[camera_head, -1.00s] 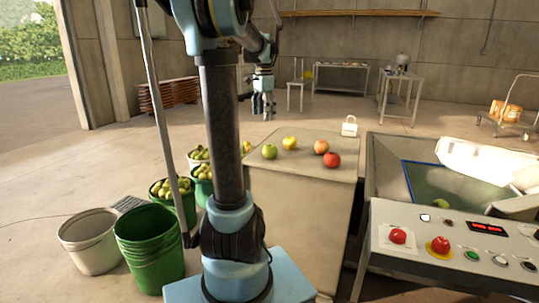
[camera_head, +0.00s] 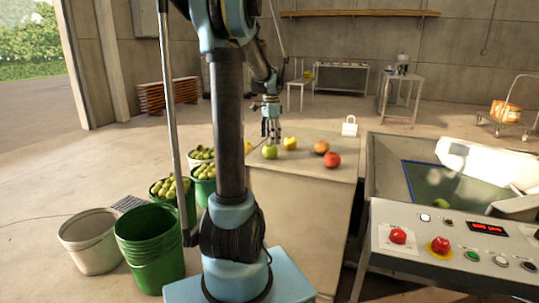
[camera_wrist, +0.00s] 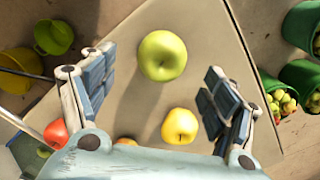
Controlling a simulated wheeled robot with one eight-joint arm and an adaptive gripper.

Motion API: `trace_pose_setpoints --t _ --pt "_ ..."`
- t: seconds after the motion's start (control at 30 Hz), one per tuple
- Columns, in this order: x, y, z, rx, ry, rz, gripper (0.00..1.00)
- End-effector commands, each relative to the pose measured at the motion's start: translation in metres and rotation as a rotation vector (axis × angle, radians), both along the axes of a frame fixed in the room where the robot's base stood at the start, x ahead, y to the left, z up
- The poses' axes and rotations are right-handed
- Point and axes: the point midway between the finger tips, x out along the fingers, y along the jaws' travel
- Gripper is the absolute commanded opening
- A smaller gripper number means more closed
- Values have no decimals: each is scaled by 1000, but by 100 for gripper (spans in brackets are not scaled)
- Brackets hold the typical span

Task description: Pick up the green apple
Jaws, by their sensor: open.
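The green apple (camera_head: 270,152) lies on the near left part of the table top (camera_head: 310,168). In the wrist view the green apple (camera_wrist: 162,56) is ahead of the open fingers, at the top middle and apart from them. My gripper (camera_head: 270,138) points down just above the green apple in the head view.
A yellow apple (camera_head: 290,143), an orange-red apple (camera_head: 321,147) and a red apple (camera_head: 332,160) share the table. Green buckets of fruit (camera_head: 203,172) stand left of it. A machine with a control panel (camera_head: 450,245) is at right.

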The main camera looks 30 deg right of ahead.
Motion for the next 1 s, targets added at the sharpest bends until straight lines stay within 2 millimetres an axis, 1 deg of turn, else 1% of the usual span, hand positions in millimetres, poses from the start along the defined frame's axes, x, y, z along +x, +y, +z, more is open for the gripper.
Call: trace_pose_setpoints --t 0.03,0.27,0.5,0.6,0.7,0.9,0.93,0.97,1.0 --pt "0 0 -4 0 0 0 80" --pt "1 0 -16 0 0 0 80" --pt "3 1 -48 0 0 1 80" --pt "3 1 -57 0 0 0 80" --pt "3 1 -61 0 0 0 80" --pt "3 1 -61 0 0 0 80" --pt "3 1 -61 0 0 0 77" --pt "3 1 -61 0 0 0 71" --pt "3 1 -61 0 0 0 61"
